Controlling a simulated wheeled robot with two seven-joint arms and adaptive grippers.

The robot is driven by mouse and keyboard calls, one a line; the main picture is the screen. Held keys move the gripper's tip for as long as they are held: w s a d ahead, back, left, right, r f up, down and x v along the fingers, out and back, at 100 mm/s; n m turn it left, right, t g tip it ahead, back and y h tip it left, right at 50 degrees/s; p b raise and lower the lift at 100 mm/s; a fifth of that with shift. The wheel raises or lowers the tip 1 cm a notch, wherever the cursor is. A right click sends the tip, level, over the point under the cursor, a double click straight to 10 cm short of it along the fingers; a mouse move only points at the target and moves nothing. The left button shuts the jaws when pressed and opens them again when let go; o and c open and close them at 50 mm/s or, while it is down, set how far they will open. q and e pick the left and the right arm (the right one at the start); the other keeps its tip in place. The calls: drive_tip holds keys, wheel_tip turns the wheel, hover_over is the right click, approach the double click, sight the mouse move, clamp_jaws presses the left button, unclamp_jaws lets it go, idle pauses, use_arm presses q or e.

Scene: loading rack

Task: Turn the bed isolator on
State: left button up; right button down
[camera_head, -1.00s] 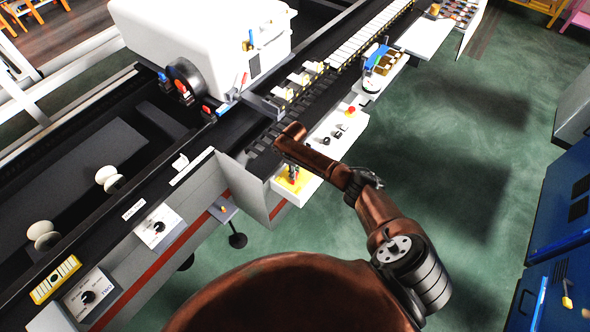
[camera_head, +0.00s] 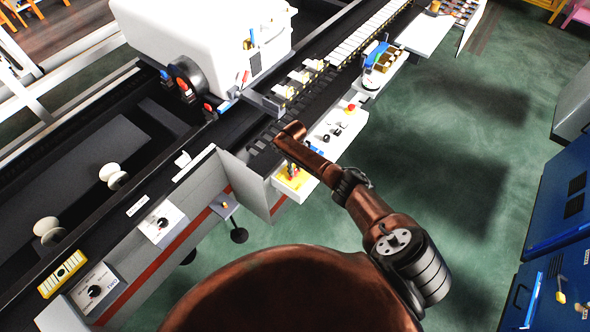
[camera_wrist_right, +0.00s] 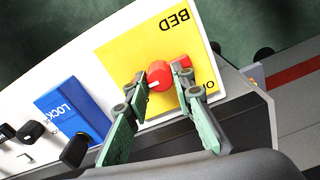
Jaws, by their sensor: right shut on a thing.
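The bed isolator is a red rotary knob (camera_wrist_right: 160,76) on a yellow plate (camera_wrist_right: 135,48) marked BED, in the right wrist view. A red handle part reaches from the knob toward the plate's edge, near a partly hidden label. My right gripper (camera_wrist_right: 158,98) has its green-padded fingers on either side of the knob and is shut on it. In the head view the yellow plate (camera_head: 288,184) is at the near end of the white control panel, with my right gripper (camera_head: 292,171) over it. My left gripper is not in view.
A blue panel marked LOCK (camera_wrist_right: 70,108) and black knobs (camera_wrist_right: 33,130) sit beside the yellow plate. A red button (camera_head: 351,107) is farther along the panel. A grey plate (camera_head: 247,186) stands close left of the gripper.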

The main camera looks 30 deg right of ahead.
sight(295, 171)
drive_tip(key=shift+w, duration=0.1)
drive_tip(key=c, duration=1.7)
unclamp_jaws()
drive_tip(key=shift+o, duration=0.2)
drive_tip(key=shift+r, duration=0.1)
wheel_tip(295, 171, up, 12)
